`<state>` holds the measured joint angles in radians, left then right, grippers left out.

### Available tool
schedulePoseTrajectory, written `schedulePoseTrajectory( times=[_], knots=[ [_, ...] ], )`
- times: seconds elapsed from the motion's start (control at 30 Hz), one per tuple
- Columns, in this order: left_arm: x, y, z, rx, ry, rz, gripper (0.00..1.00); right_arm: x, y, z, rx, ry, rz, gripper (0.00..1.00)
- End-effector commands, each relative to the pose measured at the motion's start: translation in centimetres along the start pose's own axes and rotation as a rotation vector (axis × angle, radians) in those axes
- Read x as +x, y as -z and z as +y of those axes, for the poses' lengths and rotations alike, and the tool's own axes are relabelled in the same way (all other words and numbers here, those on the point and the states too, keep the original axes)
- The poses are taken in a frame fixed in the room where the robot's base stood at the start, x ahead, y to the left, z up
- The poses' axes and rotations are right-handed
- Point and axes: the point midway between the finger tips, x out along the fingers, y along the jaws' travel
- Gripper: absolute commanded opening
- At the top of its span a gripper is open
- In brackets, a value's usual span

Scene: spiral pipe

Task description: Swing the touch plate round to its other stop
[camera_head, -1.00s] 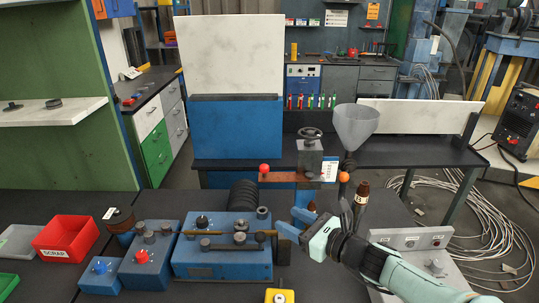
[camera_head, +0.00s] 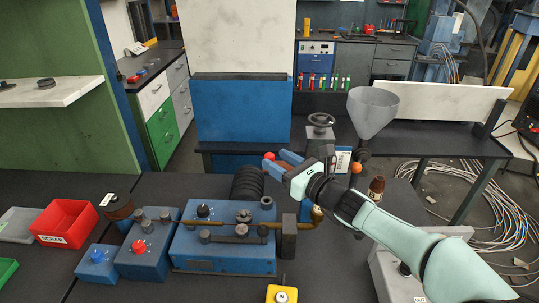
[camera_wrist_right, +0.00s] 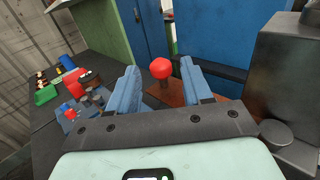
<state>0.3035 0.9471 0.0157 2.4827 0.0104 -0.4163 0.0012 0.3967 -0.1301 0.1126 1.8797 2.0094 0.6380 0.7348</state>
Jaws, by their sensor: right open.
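The touch plate appears to be the flat brown bar (camera_wrist_right: 168,94) with a red ball knob at one end. The red knob (camera_head: 269,157) shows at my right gripper's fingertips in the head view, which hides most of the bar. My right gripper (camera_head: 277,160) is open, its blue fingers pointing left toward the knob. In the right wrist view, the red knob (camera_wrist_right: 160,68) appears between the two spread fingers; I cannot tell whether either touches it. An orange ball (camera_head: 356,168) is to the right, near a barcode label. My left gripper is not in view.
A grey block with a handwheel (camera_head: 320,132) stands behind my right gripper, beside a grey funnel (camera_head: 373,110). A blue machine (camera_head: 225,245) with a brass rod stands in front, left of my arm. A red scrap bin (camera_head: 65,222) is at far left.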

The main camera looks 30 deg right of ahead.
Motion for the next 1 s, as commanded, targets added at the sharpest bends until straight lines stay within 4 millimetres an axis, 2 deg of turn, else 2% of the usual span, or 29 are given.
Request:
schedulePoseTrajectory(
  times=[0.1, 0.23, 0.6, 0.63, 0.77, 0.8, 1.0],
  knots=[
    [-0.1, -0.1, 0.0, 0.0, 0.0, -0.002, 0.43, 2.0, 0.0, 0.0, 0.002, -0.001, -0.001, 0.5],
    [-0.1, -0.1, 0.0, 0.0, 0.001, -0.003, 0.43, 3.3, 0.0, 0.0, 0.001, -0.001, 0.0, 0.5],
    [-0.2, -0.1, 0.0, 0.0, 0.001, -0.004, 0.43, 3.9, 0.0, 0.0, 0.0, 0.001, 0.0, 0.5],
    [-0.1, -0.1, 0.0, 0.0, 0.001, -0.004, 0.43, 3.9, 0.0, 0.0, 0.0, 0.0, 0.0, 0.47],
    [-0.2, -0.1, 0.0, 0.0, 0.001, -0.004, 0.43, 3.9, 0.0, 0.0, 0.0, 0.0, 0.0, 0.04],
    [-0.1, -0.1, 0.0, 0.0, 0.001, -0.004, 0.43, 3.9, 0.0, 0.0, 0.0, 0.0, 0.0, 0.0],
    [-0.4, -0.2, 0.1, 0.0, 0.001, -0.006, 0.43, 3.8, -0.1, 0.1, 0.0, -0.009, 0.0, 0.0]
  ],
)
